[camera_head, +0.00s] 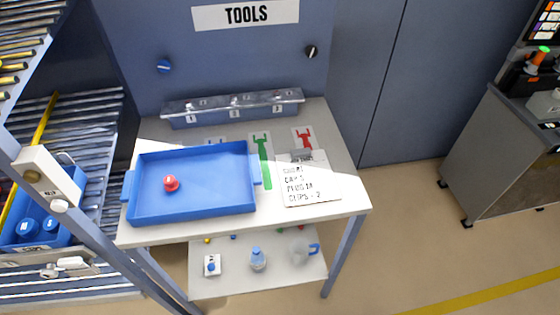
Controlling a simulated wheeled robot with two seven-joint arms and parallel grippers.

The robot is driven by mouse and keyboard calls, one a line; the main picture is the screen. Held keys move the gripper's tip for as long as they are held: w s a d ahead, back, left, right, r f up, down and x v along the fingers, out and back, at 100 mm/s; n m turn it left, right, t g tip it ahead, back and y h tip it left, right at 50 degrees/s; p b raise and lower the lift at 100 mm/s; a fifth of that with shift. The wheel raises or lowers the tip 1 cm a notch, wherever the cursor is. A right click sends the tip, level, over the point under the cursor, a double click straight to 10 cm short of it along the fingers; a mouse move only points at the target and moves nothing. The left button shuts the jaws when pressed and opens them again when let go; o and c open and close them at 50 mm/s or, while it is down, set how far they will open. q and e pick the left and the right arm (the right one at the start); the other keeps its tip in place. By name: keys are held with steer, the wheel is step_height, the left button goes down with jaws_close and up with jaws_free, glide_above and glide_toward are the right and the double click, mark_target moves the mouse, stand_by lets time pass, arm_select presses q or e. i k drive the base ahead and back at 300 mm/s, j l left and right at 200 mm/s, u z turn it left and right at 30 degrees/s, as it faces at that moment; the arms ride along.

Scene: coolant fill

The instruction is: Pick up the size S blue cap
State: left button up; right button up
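I cannot make out a cap marked S. A small blue round piece (211,267) sits on a white card or block on the lower shelf, its size unreadable. A red round cap-like piece (171,184) lies in the blue tray (215,190) on the table. A clipboard (307,185) on the table's right carries a list with a line that seems to read CAP S. Neither of my grippers is in view.
A metal bin (232,108) with numbered compartments stands at the table's back. Green and red tool outlines lie before it. A roller rack (75,150) is left; a grey cabinet (500,150) is right.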

mark_target(51, 225)
steer(key=u, duration=1.95)
